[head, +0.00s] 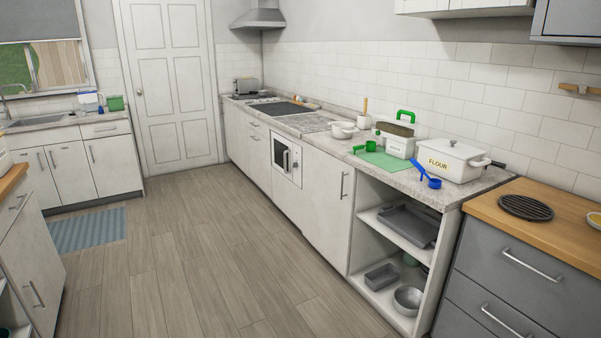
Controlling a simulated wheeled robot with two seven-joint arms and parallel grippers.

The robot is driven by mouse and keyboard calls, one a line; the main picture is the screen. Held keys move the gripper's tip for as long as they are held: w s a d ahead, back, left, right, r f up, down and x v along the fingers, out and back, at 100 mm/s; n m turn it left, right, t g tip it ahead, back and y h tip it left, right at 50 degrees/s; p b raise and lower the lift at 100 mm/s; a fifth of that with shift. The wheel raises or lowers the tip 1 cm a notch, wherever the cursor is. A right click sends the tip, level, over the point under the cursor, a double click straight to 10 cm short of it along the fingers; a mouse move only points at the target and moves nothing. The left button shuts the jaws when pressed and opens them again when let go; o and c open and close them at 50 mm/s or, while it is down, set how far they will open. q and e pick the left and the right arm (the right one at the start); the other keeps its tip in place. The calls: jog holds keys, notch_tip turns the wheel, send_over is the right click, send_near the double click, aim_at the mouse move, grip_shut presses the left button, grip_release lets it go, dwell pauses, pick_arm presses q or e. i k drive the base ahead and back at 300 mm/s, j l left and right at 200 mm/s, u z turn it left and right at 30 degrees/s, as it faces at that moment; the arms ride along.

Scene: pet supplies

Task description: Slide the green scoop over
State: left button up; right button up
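A small green scoop (370,146) lies on the stone counter at the back left edge of a light green mat (388,162); I cannot tell whether it rests partly on the mat. A blue scoop (432,182) lies at the counter's front edge, right of the mat and in front of the white FLOUR container. Neither of my grippers shows in the head view.
The long counter (400,182) runs along the right wall. A white FLOUR container (451,163), a white box with a green handle (399,147) and white bowls (343,130) stand near the mat. Open shelves (388,235) lie below.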

aim_at(371, 145)
jog(key=i+z, duration=0.2)
jog(key=i, duration=0.3)
jog(key=i+z, duration=0.2)
jog(key=i, duration=0.25)
jog(key=i+j+z, duration=0.2)
jog(key=i, duration=0.3)
jog(key=i+j+u, duration=0.15)
jog(key=i, duration=0.2)
jog(key=i+j+u, duration=0.1)
jog(key=i, duration=0.3)
